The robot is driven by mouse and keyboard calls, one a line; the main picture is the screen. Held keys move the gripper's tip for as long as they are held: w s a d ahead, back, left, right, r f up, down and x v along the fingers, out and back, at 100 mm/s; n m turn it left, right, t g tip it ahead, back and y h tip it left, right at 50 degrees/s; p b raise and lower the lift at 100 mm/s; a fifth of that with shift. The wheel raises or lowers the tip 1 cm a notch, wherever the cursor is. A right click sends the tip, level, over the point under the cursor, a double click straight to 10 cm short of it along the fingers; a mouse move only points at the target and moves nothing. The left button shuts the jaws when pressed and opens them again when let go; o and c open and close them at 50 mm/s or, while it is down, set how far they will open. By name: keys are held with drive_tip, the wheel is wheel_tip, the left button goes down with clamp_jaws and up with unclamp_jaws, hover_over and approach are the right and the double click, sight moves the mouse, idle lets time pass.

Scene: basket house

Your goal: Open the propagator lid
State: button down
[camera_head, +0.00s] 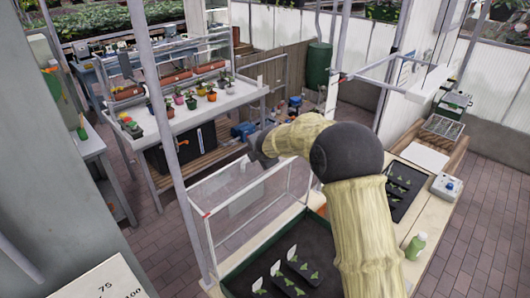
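The propagator is a dark green tray (240,272) at the bottom centre of the head view, with small seedlings and white labels in it. Its lid (232,205) is a clear panel with a thin pale frame, standing above the far-left side of the tray. Red marks show at the lid's frame corners. Whether the lid touches the tray cannot be made out. My gripper (258,158) is dark and small, near the lid's upper edge. Its fingers are mostly hidden by my arm, so I cannot tell whether they touch the lid.
A white plant table (215,105) with several pots stands behind. A pale post (166,120) rises left of the lid. Brick floor (488,235) is clear at right.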

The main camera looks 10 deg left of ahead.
drive_tip(key=shift+w+a+f, duration=0.1)
drive_tip(key=shift+a+f, duration=0.05)
drive_tip(key=shift+a, duration=0.1)
drive_tip(key=c, duration=1.7)
unclamp_jaws()
drive_tip(key=shift+c, duration=0.2)
drive_tip(key=shift+d, duration=0.15)
drive_tip(key=b+v, duration=0.3)
drive_tip(key=v, duration=1.4)
drive_tip(key=shift+r, duration=0.3)
